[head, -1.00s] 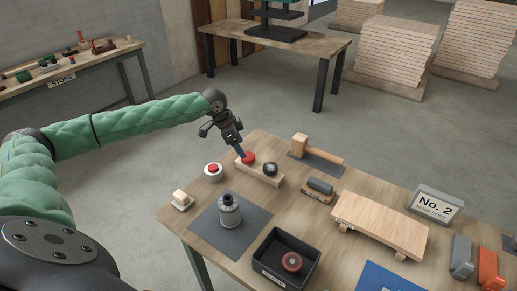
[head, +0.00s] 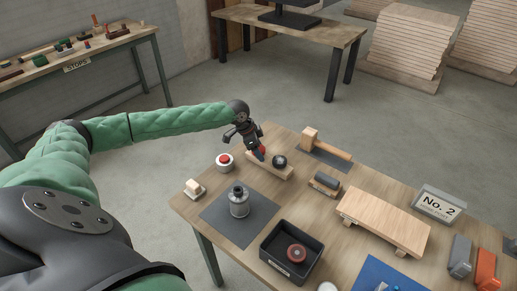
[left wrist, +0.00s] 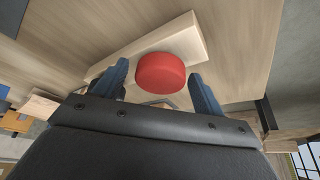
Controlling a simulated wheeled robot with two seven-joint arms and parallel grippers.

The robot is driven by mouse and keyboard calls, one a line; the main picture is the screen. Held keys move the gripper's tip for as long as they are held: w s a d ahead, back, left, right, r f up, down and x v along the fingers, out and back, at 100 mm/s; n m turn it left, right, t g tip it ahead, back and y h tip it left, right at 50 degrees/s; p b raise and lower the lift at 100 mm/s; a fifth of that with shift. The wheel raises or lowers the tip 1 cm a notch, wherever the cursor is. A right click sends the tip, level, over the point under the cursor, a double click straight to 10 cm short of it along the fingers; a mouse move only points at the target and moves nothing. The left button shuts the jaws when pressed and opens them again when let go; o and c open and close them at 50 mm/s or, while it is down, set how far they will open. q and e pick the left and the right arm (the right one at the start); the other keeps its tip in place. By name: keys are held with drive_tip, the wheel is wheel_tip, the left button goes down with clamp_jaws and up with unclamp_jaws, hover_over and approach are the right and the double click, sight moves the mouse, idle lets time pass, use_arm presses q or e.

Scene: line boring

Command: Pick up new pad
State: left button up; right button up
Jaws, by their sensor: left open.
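A red round pad (head: 263,148) sits on a pale wooden block (head: 283,174) at the far left of the workbench, partly hidden by my left gripper in the head view. In the left wrist view the red pad (left wrist: 160,73) lies on the wooden block (left wrist: 185,36), ahead of my fingers. My left gripper (head: 259,156) is open and reaches down at the pad. In the left wrist view its blue-grey fingertips (left wrist: 160,84) stand on either side of the pad; I cannot tell whether they touch it. My right gripper is not in view.
A black knob (head: 279,162) stands on the same block, close to the gripper. A white-based red button (head: 225,161) is to the left. A mallet (head: 327,145) lies behind. A black tray (head: 266,256) holding a dark red disc and a metal part (head: 239,203) are nearer.

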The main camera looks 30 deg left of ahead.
use_arm(q)
drive_tip(key=shift+f, duration=0.2)
drive_tip(key=c, duration=1)
drive_tip(key=shift+o, duration=0.2)
drive_tip(key=shift+r, duration=0.1)
